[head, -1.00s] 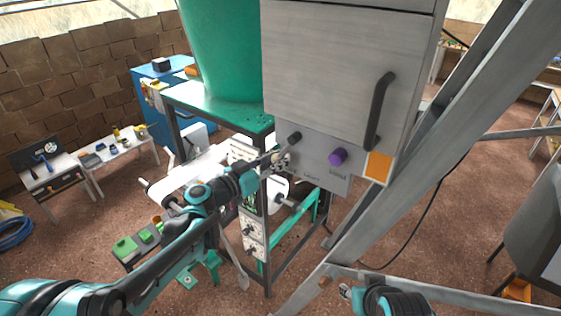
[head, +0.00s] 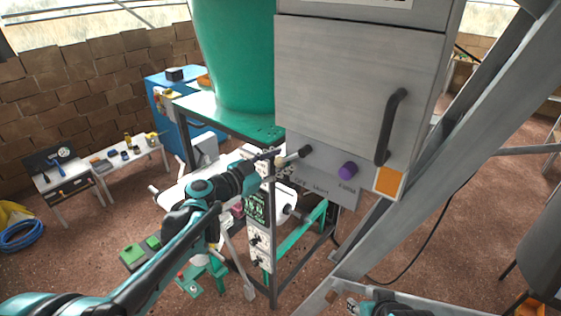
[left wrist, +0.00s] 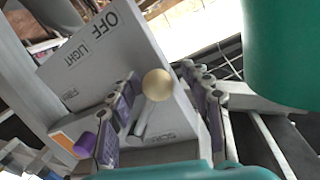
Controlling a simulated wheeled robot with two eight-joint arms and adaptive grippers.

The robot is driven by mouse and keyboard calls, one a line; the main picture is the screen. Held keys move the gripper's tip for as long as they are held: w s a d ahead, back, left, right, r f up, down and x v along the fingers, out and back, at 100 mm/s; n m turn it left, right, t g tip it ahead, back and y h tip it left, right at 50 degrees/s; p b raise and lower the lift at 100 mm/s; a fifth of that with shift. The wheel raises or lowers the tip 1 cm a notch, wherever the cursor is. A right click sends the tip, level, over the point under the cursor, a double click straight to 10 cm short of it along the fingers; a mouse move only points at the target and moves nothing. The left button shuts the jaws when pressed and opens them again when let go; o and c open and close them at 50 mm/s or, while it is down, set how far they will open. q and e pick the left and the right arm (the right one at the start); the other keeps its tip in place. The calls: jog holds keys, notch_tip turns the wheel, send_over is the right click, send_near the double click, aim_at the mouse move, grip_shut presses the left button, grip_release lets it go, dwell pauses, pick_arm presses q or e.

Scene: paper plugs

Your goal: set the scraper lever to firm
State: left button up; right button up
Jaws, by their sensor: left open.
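The scraper lever, a grey stem with a cream ball (left wrist: 157,84), stands out from the grey panel (left wrist: 135,60) in the left wrist view. The panel shows OFF, LIGHT and FIRM, with a partly covered label by the stem's base. My left gripper (left wrist: 165,88) is open, its purple-padded fingers on either side of the ball; I cannot tell whether they touch it. In the head view the left gripper (head: 272,160) is at the panel's left edge and the ball is hard to make out. My right gripper (head: 353,304) is partly visible at the bottom edge.
A purple knob (head: 347,170) and a dark knob (head: 305,150) stick out of the panel. A grey cabinet with a black handle (head: 390,127) is above. A green bin (head: 235,55) stands left of it. A slanted metal post (head: 440,150) blocks the right side.

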pick_arm(q)
jog(key=v, duration=1.2)
jog(key=shift+a, duration=0.1)
jog(key=s+d+f+n+g+y+b, duration=0.1)
jog(key=s+f+n+b, duration=0.15)
jog(key=f+b, duration=0.4)
jog(key=s+d+f+n+g+y+b, duration=0.1)
jog(key=s+f+g+y+b, duration=0.2)
jog(key=f, duration=0.6)
jog(key=s+d+f+n+b, duration=0.1)
jog(key=s+f+b, duration=0.35)
jog(key=f, duration=0.35)
jog(key=s+a+f+n+y+b, duration=0.2)
jog(key=s+a+f+b, duration=0.1)
jog(key=f, duration=0.4)
jog(key=s+a+f+n+y+b, duration=0.3)
jog(key=s+f+b, duration=0.2)
jog(key=f, duration=0.3)
jog(key=s+a+f+n+g+y+b, duration=0.1)
jog(key=s+a+f+n+y+b, duration=0.1)
jog(key=f, duration=0.5)
jog(key=s+a+y+b, duration=0.1)
jog(key=s+b, duration=0.1)
jog(key=b, duration=0.1)
jog(key=shift+f+n+b, duration=0.35)
jog(key=shift+f+b, duration=0.05)
jog(key=shift+s+a, duration=0.1)
jog(key=shift+a, duration=0.05)
